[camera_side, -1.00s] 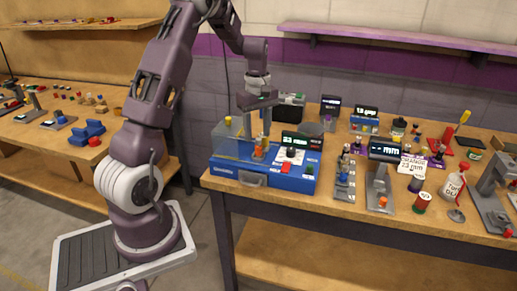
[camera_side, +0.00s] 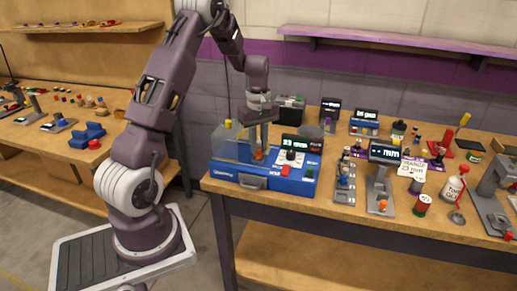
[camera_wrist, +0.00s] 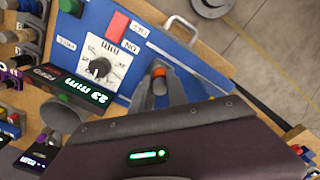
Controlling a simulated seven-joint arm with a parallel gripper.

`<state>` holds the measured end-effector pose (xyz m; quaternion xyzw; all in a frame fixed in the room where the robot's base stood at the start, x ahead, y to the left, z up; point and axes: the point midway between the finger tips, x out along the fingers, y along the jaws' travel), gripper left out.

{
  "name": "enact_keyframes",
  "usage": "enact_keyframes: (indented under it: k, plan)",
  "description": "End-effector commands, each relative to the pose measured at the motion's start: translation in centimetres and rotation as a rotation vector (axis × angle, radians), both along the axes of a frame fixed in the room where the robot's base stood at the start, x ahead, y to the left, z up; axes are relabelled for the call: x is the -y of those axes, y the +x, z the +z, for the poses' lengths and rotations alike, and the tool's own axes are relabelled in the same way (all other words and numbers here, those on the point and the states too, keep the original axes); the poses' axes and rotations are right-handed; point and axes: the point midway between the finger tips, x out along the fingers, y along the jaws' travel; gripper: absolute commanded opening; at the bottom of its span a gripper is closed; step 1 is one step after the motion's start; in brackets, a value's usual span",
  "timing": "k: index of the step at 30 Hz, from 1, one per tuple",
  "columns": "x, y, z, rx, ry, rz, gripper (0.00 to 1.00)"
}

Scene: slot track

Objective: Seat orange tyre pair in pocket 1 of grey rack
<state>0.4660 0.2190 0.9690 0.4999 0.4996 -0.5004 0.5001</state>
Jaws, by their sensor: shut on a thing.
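The orange tyre pair (camera_wrist: 159,71) sits at a slot of the blue machine (camera_side: 230,180). It shows as a small orange piece low in the side view (camera_side: 259,154). My gripper (camera_side: 259,151) points down over the machine, shut on the orange piece; the fingers hide much of it. In the wrist view the two grey fingers close around it. The grey rack (camera_side: 344,193) appears to be the long grey base right of the machine, with several small dark and blue pieces along it. Its pocket numbers cannot be read.
The machine has a 23 mm display (camera_wrist: 86,83), a dial (camera_wrist: 99,68) and a red button (camera_wrist: 118,25). A grey stand (camera_side: 380,190) with an orange piece is right of the rack. A white bottle (camera_side: 453,187) and small parts crowd the right.

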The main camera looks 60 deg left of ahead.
Motion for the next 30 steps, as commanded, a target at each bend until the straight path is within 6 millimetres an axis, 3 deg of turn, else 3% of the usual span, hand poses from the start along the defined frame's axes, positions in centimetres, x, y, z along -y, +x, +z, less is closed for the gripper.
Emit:
enact_keyframes:
  k: [12, 19, 23, 26, 30]
  plan:
    - [-0.1, 0.1, 8.8, 0.003, 0.003, 0.0, 0.0]
    - [0.4, 0.7, 9.8, 0.0, 0.001, 0.0, 0.0]
    - [2.4, 3.9, 9.0, -0.001, -0.004, 0.008, 0.0]
    - [5.4, 7.5, 7.9, -0.001, -0.007, 0.013, 0.0]
    - [11.3, 12.4, 6.2, -0.002, -0.006, 0.015, 0.0]
